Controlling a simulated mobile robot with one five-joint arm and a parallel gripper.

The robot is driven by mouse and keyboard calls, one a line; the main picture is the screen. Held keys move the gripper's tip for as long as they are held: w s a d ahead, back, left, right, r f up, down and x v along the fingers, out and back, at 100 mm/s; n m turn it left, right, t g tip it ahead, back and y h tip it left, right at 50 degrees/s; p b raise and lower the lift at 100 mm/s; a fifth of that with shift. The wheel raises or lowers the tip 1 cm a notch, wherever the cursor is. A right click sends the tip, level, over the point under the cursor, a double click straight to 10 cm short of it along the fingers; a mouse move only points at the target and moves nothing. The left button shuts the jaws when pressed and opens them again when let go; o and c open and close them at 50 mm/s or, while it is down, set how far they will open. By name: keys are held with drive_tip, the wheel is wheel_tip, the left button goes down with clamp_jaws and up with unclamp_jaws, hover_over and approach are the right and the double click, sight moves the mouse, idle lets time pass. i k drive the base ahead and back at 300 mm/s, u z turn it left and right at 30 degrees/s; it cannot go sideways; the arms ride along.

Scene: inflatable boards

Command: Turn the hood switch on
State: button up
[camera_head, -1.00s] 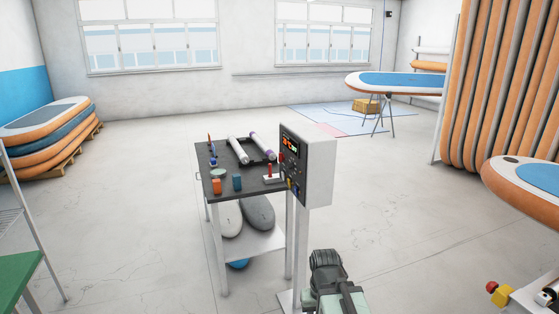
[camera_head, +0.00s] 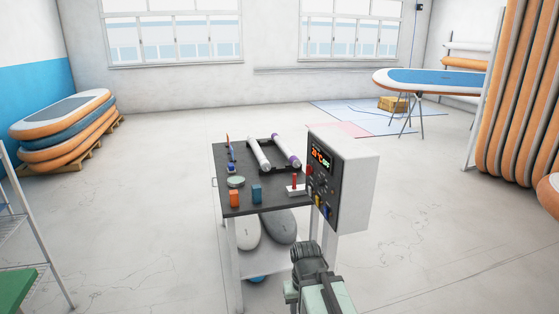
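A white control box (camera_head: 352,188) stands on a post in front of me, right of a cart. Its dark panel (camera_head: 322,183) faces left and shows a lit display (camera_head: 319,158), several small knobs or buttons, and blue and yellow parts low down. Which of these is the hood switch is too small to tell. My gripper (camera_head: 308,258) is at the bottom centre, below the panel and apart from it in the picture. Its fingers are not clear, so I cannot tell if it is open or shut.
The dark-topped cart (camera_head: 245,206) holds two rolls (camera_head: 258,153), small orange and blue items, and a red-handled thing (camera_head: 295,184). A board stack (camera_head: 65,130) is at left, a board on a stand (camera_head: 425,80) at back right. Floor right of the box is clear.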

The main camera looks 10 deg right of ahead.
sight(309, 170)
drive_tip(key=u, duration=0.6)
drive_tip(key=i, duration=1.8)
drive_tip(key=u, duration=0.6)
drive_tip(key=k, duration=0.75)
drive_tip(key=u, duration=0.2)
drive_tip(key=i, duration=0.85)
drive_tip(key=z, duration=0.1)
